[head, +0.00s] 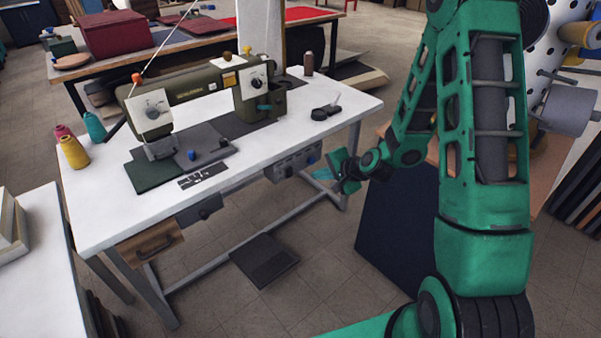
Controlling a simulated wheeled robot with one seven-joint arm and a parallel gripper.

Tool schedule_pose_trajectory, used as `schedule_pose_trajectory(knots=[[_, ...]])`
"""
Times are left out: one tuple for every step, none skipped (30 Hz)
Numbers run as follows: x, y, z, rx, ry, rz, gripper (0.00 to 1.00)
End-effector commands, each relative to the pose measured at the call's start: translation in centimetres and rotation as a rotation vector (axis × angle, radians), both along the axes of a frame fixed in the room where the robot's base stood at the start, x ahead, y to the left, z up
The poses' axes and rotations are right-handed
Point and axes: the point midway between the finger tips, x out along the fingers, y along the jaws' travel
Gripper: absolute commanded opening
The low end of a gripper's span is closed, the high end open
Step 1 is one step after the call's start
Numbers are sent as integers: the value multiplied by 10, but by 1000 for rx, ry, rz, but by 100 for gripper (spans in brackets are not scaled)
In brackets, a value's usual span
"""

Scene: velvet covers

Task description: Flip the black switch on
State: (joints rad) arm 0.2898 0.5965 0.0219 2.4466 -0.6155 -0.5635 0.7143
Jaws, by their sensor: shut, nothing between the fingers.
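A grey control box (292,164) hangs under the front edge of the white sewing table, at the right. Small dark and blue controls show on its front, but they are too small to tell which is the black switch or how it is set. My gripper (322,174) is green and shut with nothing in it. It is just right of the control box, its fingertips pointing left towards it. I cannot tell whether it touches the box.
An olive sewing machine (190,92) stands on the white table (105,205). A dark box with a knob (203,210) and a wooden drawer (152,243) hang under its front edge. A pedal (264,260) lies below. A dark panel (400,225) stands beneath my arm.

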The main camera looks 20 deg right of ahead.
Motion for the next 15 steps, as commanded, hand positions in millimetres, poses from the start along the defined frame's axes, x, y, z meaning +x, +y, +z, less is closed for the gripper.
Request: schedule_pose_trajectory(knots=[[2, 1, -2, -1, 1, 1, 0], [4, 2, -4, -1, 1, 1, 0], [6, 4, -6, 0, 0, 2, 0], [9, 5, -8, 0, 0, 2, 0], [12, 7, -11, 1, 1, 3, 0], [16, 9, -16, 1, 1, 4, 0], [20, 10, -19, 0, 1, 4, 0], [24, 12, -23, 0, 2, 4, 0], [29, 15, -28, 0, 2, 4, 0], [33, 17, -31, -1, 1, 4, 0], [37, 18, -35, 0, 1, 4, 0], [43, 20, -39, 0, 0, 4, 0], [46, 22, -43, -1, 1, 4, 0], [50, 24, -47, -1, 2, 4, 0], [56, 26, -51, 0, 1, 4, 0]])
